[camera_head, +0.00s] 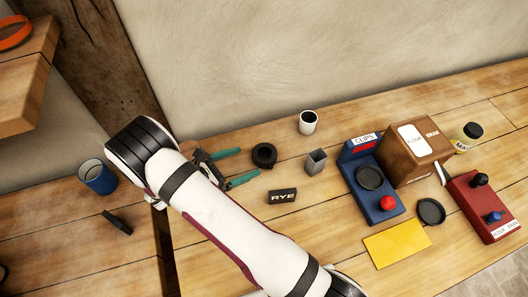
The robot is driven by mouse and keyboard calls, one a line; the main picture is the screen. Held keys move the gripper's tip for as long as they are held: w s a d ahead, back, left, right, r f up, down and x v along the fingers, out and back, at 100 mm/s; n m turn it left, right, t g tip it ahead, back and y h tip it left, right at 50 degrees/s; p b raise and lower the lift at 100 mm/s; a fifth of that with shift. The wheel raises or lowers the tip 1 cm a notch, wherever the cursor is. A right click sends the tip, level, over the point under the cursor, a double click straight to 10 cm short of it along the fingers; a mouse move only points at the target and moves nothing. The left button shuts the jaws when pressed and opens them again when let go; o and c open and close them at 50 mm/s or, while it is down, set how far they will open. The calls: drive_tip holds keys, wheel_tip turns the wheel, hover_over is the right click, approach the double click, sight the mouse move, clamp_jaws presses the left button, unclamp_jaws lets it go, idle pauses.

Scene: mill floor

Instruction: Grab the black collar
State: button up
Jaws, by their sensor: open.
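The black collar (264,155), a dark ring-shaped piece, rests on the wooden bench top near the middle of the view. My gripper (250,162) is open, with two teal fingers spread apart and pointing right toward the collar. The collar is just beyond the fingertips, and nothing is held between them. I cannot tell how high the fingers are above the bench. My white arm hides part of the bench at lower centre.
A black RYE block (282,197), a grey square cup (315,162) and a white cup (308,123) stand near the collar. A blue CLIPS device (382,208) is further right. A blue cup (97,178) stands left, and an orange ring (15,33) lies on a shelf.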

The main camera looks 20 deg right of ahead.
sight(255, 159)
drive_tip(key=x, duration=0.7)
drive_tip(key=shift+s, duration=0.15)
drive_tip(key=c, duration=1.3)
